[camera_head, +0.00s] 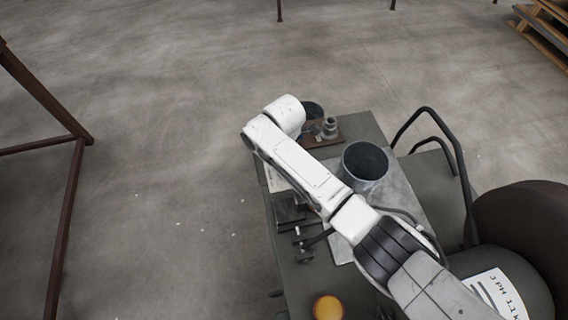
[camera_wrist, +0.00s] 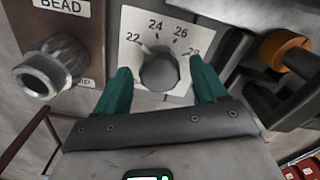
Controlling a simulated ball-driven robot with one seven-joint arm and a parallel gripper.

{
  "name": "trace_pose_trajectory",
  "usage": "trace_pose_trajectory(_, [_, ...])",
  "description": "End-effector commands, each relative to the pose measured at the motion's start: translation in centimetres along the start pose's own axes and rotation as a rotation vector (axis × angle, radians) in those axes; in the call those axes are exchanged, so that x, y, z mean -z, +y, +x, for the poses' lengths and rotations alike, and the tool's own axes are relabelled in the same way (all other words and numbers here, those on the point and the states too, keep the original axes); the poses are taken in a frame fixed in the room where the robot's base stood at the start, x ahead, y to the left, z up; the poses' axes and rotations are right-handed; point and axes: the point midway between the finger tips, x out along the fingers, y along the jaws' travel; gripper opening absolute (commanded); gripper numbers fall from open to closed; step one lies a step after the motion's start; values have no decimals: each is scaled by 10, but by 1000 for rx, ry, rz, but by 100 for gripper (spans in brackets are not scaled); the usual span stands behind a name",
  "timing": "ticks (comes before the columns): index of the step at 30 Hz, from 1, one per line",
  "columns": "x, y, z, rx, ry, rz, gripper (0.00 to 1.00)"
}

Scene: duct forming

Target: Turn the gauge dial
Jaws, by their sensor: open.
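The gauge dial (camera_wrist: 159,72) is a dark round knob on a pale plate (camera_wrist: 185,30) marked 22, 24, 26 and 28. It is near the top centre of the wrist view, and its exact setting is hard to read. My gripper (camera_wrist: 160,75) is open, with one teal finger to the left of the dial and one to the right. Gaps show between the fingers and the knob, so nothing is held. In the head view my white arm hides the dial and I cannot make out the gripper.
A metal knob (camera_wrist: 48,68) under a "BEAD" label is left of the dial. An orange-ended part (camera_wrist: 285,48) is at the right. In the head view, a grey bucket (camera_head: 365,163) stands on the bench (camera_head: 362,126) beside my arm. Open floor lies left.

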Motion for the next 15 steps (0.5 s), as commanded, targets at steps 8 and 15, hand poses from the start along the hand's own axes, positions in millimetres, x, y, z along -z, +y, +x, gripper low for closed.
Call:
trace_pose_trajectory(8, [0,0,0,0,0,0,56])
trace_pose_trajectory(15, [0,0,0,0,0,0,33])
